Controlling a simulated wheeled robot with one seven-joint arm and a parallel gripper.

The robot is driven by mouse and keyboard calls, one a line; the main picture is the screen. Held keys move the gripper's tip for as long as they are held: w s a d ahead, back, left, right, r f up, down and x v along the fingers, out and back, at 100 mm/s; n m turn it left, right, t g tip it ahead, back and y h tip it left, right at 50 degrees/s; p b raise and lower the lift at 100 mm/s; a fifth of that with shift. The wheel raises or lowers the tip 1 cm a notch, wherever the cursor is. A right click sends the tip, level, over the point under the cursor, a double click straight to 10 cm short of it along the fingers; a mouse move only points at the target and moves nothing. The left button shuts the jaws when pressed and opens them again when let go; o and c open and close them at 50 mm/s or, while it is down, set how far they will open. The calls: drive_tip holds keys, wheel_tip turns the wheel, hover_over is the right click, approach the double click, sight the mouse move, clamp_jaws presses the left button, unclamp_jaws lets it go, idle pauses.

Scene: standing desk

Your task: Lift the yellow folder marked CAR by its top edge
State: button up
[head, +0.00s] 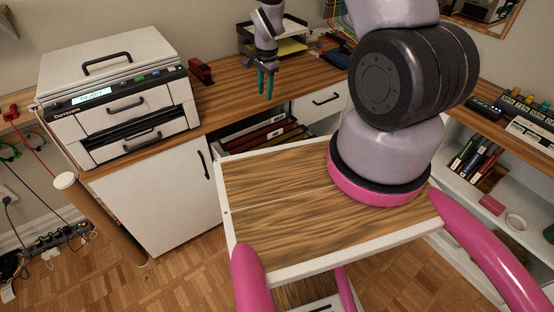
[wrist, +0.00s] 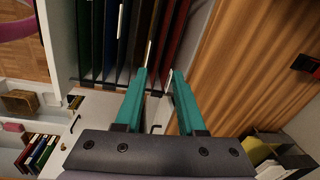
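An open drawer of hanging folders (head: 262,135) sits under the desktop in the head view, below my gripper. In the wrist view the folders show as side-by-side strips: green (wrist: 88,40), blue (wrist: 110,40), dark brownish ones, and red (wrist: 190,35). I cannot make out a clearly yellow folder or the mark CAR; a dim brown-olive strip (wrist: 150,25) lies among the middle ones. My gripper (head: 266,83) has teal fingers and hangs above the desk edge. In the wrist view the fingers (wrist: 158,82) are apart with nothing between them, pointing toward the folders.
A white printer (head: 120,95) stands on the desk at left, with a red stapler-like object (head: 201,72) beside it. A paper tray (head: 285,45) is behind my gripper. Shelves with binders (head: 475,160) stand right.

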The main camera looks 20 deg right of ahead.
drive_tip(key=shift+m+g, duration=0.6)
drive_tip(key=shift+m, duration=0.3)
drive_tip(key=s+f, duration=0.1)
drive_tip(key=f, duration=0.3)
drive_tip(key=s+d+f, duration=0.1)
drive_tip(key=f, duration=0.4)
drive_tip(key=s+f, duration=0.2)
drive_tip(key=f, duration=0.2)
drive_tip(key=shift+d+f, duration=0.25)
drive_tip(key=shift+f, duration=0.05)
wheel_tip(320, 180, down, 5)
drive_tip(key=shift+r, duration=0.1)
wheel_tip(320, 180, down, 6)
drive_tip(key=shift+r, duration=0.15)
clamp_jaws()
